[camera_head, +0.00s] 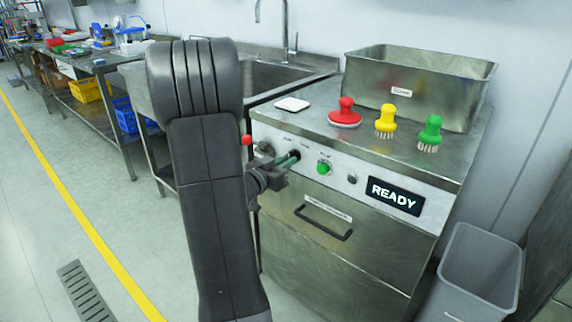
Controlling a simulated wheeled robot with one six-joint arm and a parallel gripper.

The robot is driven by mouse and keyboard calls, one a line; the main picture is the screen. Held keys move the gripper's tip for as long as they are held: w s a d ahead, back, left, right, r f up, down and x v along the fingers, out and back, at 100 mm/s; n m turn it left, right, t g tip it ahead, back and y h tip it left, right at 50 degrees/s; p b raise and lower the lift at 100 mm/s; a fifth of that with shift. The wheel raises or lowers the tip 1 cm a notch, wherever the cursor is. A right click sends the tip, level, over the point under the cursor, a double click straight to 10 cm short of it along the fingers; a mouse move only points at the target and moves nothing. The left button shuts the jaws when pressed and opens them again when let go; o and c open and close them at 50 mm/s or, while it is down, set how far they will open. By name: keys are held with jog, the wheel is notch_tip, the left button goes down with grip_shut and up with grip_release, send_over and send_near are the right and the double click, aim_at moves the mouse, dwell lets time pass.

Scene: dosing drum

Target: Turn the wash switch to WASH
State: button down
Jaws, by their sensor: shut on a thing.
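My gripper (289,160) reaches in from the left to the front panel of the steel machine. Its greenish fingertips are shut on a small dark switch (296,154), left of the green button. This fits the wash switch, but the label above is too small to read. The fingers cover most of the switch, so which way it points cannot be told. The display (394,196) reads READY.
Another dark knob (265,148) and a red ball (247,140) lie left of my gripper. The green button (323,168) and a small dark knob (352,179) lie right. Red (345,113), yellow (386,120) and green (430,133) brushes stand on top, before a steel bin (408,98).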

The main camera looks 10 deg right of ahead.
jog(key=shift+m+b, duration=1.9)
jog(key=shift+m, duration=1.3)
jog(key=c, duration=1.5)
grip_release()
jog(key=shift+a, duration=0.1)
jog(key=p+v, duration=0.2)
jog(key=v, duration=1.1)
jog(key=shift+s+a, duration=0.2)
jog(key=shift+a, duration=0.1)
